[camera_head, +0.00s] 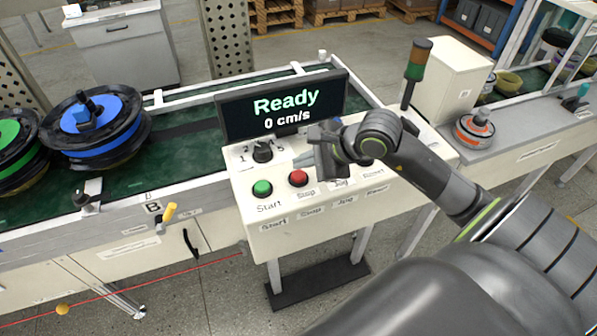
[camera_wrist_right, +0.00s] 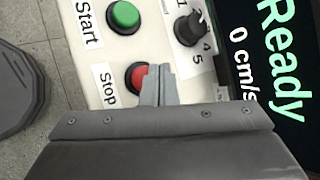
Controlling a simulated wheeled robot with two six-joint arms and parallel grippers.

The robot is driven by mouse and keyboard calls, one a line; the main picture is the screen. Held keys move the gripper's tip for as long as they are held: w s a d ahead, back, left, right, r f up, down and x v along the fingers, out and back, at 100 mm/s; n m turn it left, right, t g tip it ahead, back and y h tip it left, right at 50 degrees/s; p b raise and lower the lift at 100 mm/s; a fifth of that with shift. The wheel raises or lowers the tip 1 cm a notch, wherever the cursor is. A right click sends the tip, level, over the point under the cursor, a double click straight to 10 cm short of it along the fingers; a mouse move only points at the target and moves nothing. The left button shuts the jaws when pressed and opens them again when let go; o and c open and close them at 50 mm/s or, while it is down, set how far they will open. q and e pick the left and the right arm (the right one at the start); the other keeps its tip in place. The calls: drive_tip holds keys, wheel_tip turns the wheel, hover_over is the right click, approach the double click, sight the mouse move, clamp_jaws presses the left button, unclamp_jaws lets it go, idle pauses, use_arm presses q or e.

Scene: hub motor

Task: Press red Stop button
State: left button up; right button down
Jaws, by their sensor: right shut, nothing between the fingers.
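The red Stop button (camera_head: 298,178) sits on the white control panel (camera_head: 243,197), to the right of the green Start button (camera_head: 262,188). In the right wrist view the red button (camera_wrist_right: 136,74) is partly hidden behind the shut fingers. My right gripper (camera_head: 302,160) is shut and empty, with its fingertips close to the Stop button, just beyond it in the head view. The fingers also show in the right wrist view (camera_wrist_right: 160,82), overlapping the button's edge. I cannot tell whether they touch it. My left gripper is not in view.
A display (camera_head: 284,106) reads "Ready" and "0 cm/s" behind the panel. A black rotary knob (camera_head: 262,152) is near my right fingers. A signal tower (camera_head: 417,62) stands at right. A blue hub wheel (camera_head: 98,124) lies on the green conveyor (camera_head: 185,150) at left.

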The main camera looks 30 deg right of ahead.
sight(303, 175)
drive_tip(key=shift+r+p, duration=1.25)
drive_tip(key=shift+r, duration=1.15)
drive_tip(key=shift+f, duration=0.1)
